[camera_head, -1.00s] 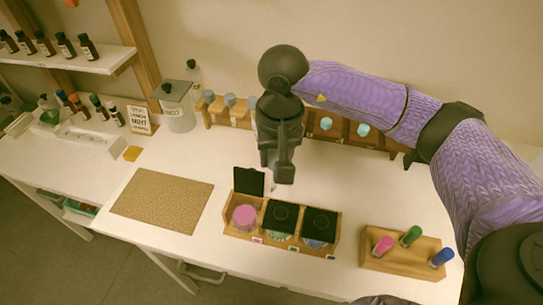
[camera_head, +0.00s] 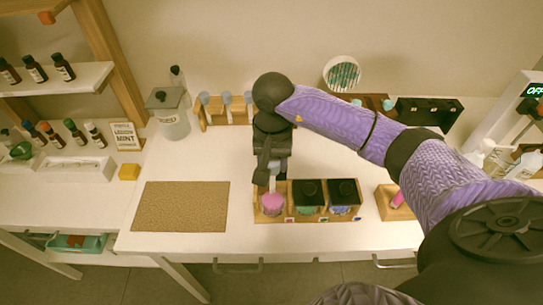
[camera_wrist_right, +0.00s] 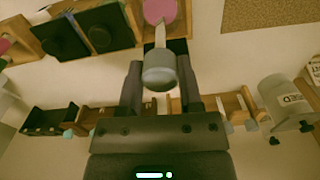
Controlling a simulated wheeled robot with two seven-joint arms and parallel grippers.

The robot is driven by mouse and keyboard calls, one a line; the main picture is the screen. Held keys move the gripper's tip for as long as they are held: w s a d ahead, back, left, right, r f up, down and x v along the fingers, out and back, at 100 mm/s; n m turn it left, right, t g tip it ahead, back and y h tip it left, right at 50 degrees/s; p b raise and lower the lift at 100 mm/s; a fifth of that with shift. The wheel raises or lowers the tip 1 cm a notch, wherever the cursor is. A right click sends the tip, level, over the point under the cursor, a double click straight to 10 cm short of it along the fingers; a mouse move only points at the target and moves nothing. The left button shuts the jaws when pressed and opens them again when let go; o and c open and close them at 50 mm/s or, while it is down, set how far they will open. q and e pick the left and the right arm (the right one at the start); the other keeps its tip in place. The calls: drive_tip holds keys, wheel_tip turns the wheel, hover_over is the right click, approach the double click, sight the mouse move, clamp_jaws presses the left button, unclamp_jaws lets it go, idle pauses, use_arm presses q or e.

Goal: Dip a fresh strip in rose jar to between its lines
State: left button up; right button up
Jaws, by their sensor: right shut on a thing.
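The rose jar (camera_head: 272,205), with pink contents, is the leftmost in a wooden jar holder (camera_head: 318,216). Two jars with black lids shut (camera_head: 308,190) stand to its right. My right gripper (camera_head: 270,168) is shut on the grey grip of a pale strip (camera_head: 273,183) and points down over the rose jar. In the right wrist view the grey grip (camera_wrist_right: 160,73) sits between the fingers, with the strip (camera_wrist_right: 160,30) reaching to the pink jar (camera_wrist_right: 156,10). I cannot tell whether its tip is inside, and its lines are too small to read. My left gripper is not in view.
A rack of grey-blue-topped strips (camera_head: 228,108) and a used-strip canister (camera_head: 167,118) stand behind. A cork mat (camera_head: 180,206) lies left of the jars. A wooden block (camera_head: 391,208) with a pink-topped peg stands right, partly hidden by my arm.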

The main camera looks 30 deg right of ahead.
drive_tip(key=shift+f, duration=0.2)
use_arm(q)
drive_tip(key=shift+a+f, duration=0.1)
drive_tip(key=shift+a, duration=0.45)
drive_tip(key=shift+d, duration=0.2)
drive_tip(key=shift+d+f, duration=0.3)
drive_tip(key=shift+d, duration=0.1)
use_arm(e)
drive_tip(key=shift+f, duration=0.3)
use_arm(q)
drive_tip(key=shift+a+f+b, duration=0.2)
drive_tip(key=shift+b, duration=0.3)
use_arm(e)
drive_tip(key=shift+f, duration=0.2)
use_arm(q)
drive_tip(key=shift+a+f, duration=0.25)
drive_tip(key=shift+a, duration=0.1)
use_arm(e)
drive_tip(key=shift+f, duration=0.25)
use_arm(q)
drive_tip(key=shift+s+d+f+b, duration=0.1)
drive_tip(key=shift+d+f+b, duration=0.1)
drive_tip(key=shift+b, duration=0.25)
use_arm(e)
drive_tip(key=shift+f, duration=0.25)
drive_tip(key=shift+f, duration=0.15)
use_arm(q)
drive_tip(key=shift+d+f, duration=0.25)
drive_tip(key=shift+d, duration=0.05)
